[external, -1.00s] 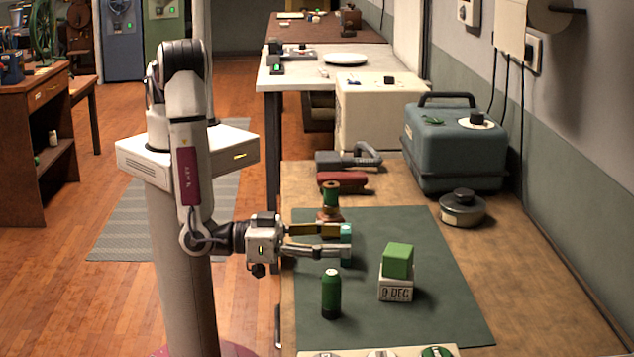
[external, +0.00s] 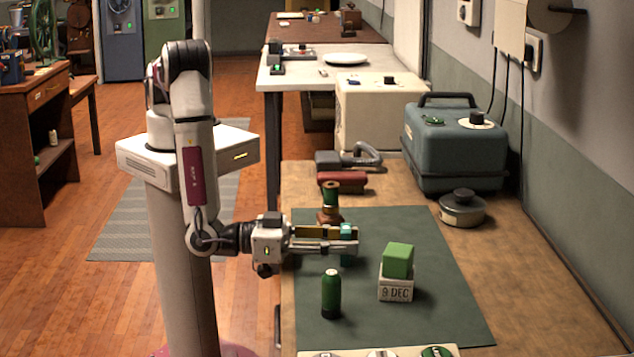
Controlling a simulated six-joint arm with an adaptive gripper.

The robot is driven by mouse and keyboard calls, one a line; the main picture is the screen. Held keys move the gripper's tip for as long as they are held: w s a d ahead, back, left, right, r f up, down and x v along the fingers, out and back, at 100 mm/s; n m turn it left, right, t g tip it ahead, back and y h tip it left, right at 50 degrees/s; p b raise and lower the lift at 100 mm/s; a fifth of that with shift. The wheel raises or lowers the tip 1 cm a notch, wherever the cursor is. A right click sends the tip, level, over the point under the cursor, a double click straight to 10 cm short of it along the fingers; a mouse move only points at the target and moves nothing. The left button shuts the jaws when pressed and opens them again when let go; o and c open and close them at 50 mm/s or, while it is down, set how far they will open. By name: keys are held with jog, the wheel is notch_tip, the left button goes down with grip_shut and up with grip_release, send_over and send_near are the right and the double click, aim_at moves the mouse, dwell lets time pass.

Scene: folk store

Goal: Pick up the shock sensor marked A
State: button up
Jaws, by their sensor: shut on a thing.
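My gripper (external: 352,241) reaches in from the left over the green mat (external: 430,290). Its fingers are shut on a small teal-green piece (external: 347,230), which is mostly hidden by the near finger; its top shows above and its lower end below. I cannot read any A mark on it, nor tell whether it touches the mat. A green cube (external: 398,261) sits on a white block (external: 396,287) reading "9 DEC", to the right.
A green and brown spool (external: 330,203) stands just behind the gripper. A red object (external: 343,181) and a grey handled tool (external: 348,158) lie farther back. A blue-grey case (external: 455,148) and a round tin (external: 463,208) stand right. The mat's right side is clear.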

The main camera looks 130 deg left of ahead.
aim_at(343, 227)
jog(key=shift+r, duration=0.2)
jog(key=shift+r, duration=4.85)
